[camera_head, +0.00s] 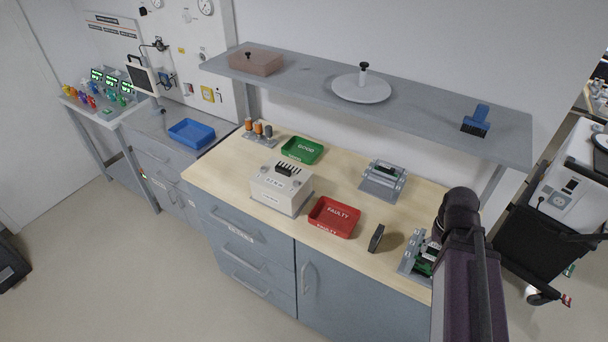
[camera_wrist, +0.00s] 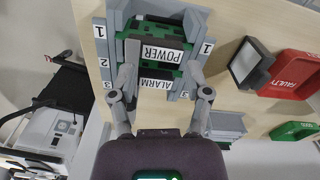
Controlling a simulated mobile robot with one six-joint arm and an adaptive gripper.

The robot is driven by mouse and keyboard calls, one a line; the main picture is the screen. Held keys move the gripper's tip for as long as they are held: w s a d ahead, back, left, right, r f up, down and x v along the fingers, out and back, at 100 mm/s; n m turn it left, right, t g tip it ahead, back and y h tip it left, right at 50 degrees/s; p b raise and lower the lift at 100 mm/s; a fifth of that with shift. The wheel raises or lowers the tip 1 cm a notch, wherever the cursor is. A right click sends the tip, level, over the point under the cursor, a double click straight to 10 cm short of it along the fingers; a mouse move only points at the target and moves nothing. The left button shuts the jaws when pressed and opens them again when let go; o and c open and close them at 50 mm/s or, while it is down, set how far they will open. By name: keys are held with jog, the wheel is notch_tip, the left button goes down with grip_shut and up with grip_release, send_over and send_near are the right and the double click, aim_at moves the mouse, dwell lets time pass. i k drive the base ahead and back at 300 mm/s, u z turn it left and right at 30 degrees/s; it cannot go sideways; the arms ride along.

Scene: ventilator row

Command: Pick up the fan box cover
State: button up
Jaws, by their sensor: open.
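No label marks the fan box cover, so I cannot tell for sure which thing it is. On the shelf sit a flat brown box-shaped piece (camera_head: 256,63) with a black knob and a round pale lid (camera_head: 361,89) with an upright black knob. All three are away from my gripper (camera_wrist: 161,62). It is open, its two fingers apart over a grey card rack (camera_wrist: 112,42). Green cards labelled POWER (camera_wrist: 161,52) and ALARM (camera_wrist: 157,83) show between the fingers. My arm hides the gripper in the head view.
A red FAULTY tray (camera_head: 335,218) and a green GOOD tray (camera_head: 303,150) lie on the bench. A small dark block (camera_head: 376,238) stands near the front edge beside the rack. A grey fixture (camera_head: 383,180) sits behind. The shelf (camera_head: 300,83) overhangs the bench's back, with a blue brush (camera_head: 476,120).

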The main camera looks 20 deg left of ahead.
aim_at(280, 175)
jog(key=z, duration=0.3)
jog(key=k, duration=1.1)
jog(key=u, duration=1.1)
jog(key=i, duration=0.9)
jog(key=z, duration=0.1)
